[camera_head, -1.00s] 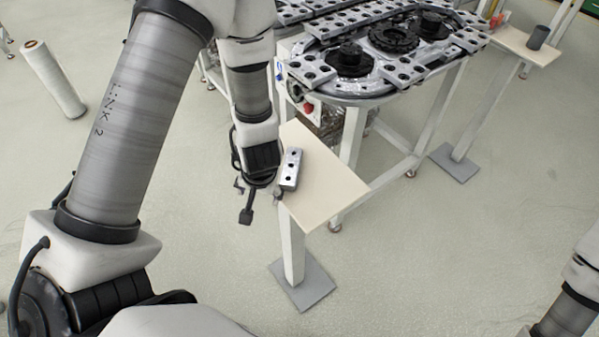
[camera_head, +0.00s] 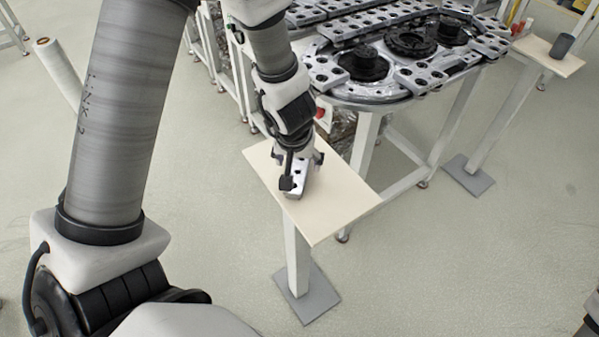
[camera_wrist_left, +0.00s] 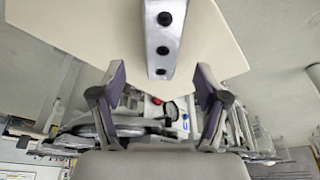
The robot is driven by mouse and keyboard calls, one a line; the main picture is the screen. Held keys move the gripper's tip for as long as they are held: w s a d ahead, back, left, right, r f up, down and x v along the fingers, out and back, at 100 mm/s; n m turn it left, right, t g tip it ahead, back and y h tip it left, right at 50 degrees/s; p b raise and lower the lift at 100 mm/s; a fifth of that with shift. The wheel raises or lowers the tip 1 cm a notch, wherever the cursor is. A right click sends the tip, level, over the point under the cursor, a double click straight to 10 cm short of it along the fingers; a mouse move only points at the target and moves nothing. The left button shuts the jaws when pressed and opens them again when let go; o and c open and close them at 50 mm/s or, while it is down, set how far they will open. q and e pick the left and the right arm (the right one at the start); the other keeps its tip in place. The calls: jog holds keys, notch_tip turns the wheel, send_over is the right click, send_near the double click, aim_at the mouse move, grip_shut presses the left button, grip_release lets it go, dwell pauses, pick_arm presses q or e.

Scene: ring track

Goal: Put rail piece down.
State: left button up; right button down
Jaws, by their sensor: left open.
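The rail piece (camera_head: 299,179) is a small silver block with dark holes. It rests on the small beige side table (camera_head: 342,205). My left gripper (camera_head: 297,165) is over the table at the rail piece, and its arm hides part of the block. In the left wrist view the rail piece (camera_wrist_left: 161,40) lies on the beige top (camera_wrist_left: 105,28), beyond the open fingers of the left gripper (camera_wrist_left: 160,85) and between their lines. The fingers are apart and do not appear to touch it. My right gripper is not in view.
A ring track (camera_head: 385,88) with silver rails and black gears stands on a frame behind the side table. Another small table (camera_head: 545,55) with a dark cup (camera_head: 561,46) is at the upper right. A white roll (camera_head: 58,68) is at the left.

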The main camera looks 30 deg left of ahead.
aim_at(298, 172)
pick_arm(q)
jog(key=b+x, duration=0.1)
jog(key=x, duration=0.1)
jog(key=s+b+x, duration=0.1)
jog(key=b+x, duration=0.1)
jog(key=shift+f, duration=0.45)
jog(key=shift+w+f, duration=0.1)
jog(key=shift+w, duration=0.1)
jog(key=shift+c, duration=0.3)
jog(key=shift+s, duration=0.1)
grip_shut()
jog(key=shift+r, duration=0.25)
